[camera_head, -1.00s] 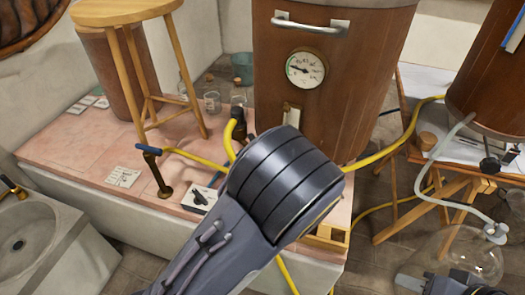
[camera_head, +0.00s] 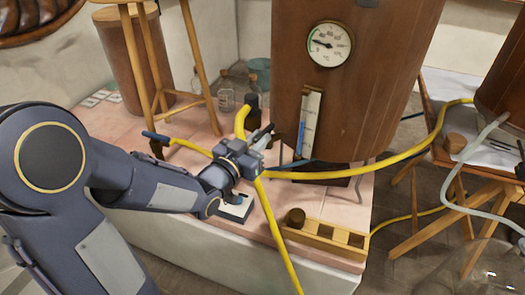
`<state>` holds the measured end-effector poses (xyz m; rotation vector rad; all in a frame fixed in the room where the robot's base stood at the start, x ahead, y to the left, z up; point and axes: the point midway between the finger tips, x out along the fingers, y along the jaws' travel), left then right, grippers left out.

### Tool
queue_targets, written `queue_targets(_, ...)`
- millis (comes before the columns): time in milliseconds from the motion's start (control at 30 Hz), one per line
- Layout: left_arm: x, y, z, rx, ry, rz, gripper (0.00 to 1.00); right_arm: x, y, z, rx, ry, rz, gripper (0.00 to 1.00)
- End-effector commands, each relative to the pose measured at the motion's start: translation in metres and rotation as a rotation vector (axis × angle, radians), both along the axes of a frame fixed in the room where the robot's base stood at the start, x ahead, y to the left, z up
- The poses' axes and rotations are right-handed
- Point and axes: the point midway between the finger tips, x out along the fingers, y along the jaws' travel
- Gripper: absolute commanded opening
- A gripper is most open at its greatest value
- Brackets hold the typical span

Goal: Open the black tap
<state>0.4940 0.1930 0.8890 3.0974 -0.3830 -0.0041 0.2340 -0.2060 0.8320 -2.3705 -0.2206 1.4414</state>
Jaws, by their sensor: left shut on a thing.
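My left arm reaches in from the left, and its gripper (camera_head: 260,146) is at the yellow hose junction in front of the large wooden barrel. The gripper is shut on the black tap, whose dark lever (camera_head: 262,132) sticks out at the fingertips. The gripper hides most of the tap's body, so I cannot tell how far it is turned. A blue-handled tap (camera_head: 156,142) stands to the left on the yellow hose, apart from the gripper. My right gripper is not in view.
The wooden barrel (camera_head: 385,75) with a round gauge (camera_head: 329,44) stands behind the gripper. Yellow hoses (camera_head: 279,240) run around it. A wooden rack (camera_head: 335,240) lies on the pink tiled platform to the right. A wooden stool (camera_head: 197,60) stands at the back left.

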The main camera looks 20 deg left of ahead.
Motion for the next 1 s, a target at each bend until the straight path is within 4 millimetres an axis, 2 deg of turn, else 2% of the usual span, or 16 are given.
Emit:
queue_targets(33,0.001,0.007,-0.005,-0.003,-0.004,-0.021,0.00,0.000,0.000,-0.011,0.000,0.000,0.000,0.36)
queue_targets(333,0.004,0.012,-0.002,0.000,0.000,-0.192,0.00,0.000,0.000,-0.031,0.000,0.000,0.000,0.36)
queue_targets(600,0.005,0.012,0.000,-0.002,0.000,-0.260,0.00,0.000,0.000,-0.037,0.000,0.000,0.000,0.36)
queue_targets(1000,0.006,0.011,0.002,-0.002,-0.002,-0.271,0.00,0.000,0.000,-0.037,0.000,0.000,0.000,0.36)
